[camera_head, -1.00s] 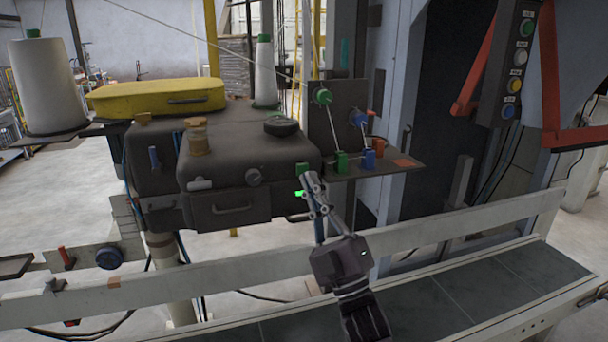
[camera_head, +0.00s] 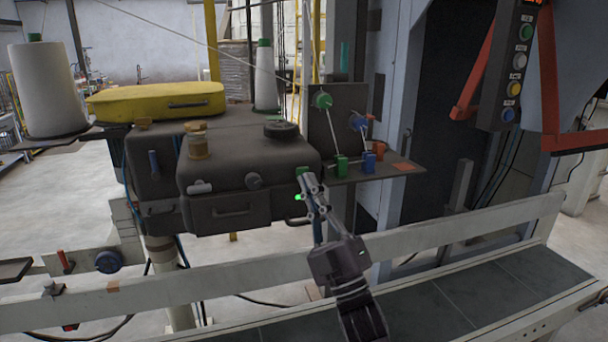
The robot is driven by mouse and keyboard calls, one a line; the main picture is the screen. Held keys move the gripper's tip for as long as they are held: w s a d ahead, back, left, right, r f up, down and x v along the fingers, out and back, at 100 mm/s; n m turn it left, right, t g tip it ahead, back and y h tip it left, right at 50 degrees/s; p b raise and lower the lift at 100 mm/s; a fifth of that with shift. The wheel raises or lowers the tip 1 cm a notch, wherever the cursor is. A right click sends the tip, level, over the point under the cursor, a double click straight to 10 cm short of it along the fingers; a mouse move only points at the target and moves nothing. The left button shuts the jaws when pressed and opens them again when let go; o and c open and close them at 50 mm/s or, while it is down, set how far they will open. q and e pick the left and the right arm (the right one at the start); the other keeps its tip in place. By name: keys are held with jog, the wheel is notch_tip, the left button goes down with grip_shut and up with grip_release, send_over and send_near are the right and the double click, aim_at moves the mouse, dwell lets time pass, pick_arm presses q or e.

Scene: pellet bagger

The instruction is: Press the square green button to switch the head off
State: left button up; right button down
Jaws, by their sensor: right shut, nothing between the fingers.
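The dark sewing head (camera_head: 245,165) stands at the centre left. A small square green button (camera_head: 302,171) shows at the right end of its front. A bright green light (camera_head: 298,197) glows just below it. My right gripper (camera_head: 306,180) reaches up from below with its fingers shut and empty. Its fingertips are at the button's lower right edge and partly cover it. I cannot tell whether they touch it. My left gripper is not in view.
A shelf with thread guides (camera_head: 390,170) juts out just right of the fingertips. A pale rail (camera_head: 440,235) and a dark conveyor (camera_head: 450,300) run below. A panel of round buttons (camera_head: 518,65) hangs at upper right. A yellow case (camera_head: 155,100) lies behind the head.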

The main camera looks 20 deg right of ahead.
jog(key=shift+w, duration=0.15)
dwell(0.5)
jog(key=shift+w, duration=0.35)
jog(key=shift+w+b, duration=0.35)
jog(key=shift+w, duration=0.1)
dwell(0.6)
jog(key=shift+s, duration=0.1)
jog(key=shift+s+p, duration=0.3)
jog(key=shift+s, duration=0.55)
jog(key=shift+s, duration=0.1)
jog(key=s+p, duration=0.1)
jog(key=s, duration=0.5)
jog(key=shift+d, duration=0.1)
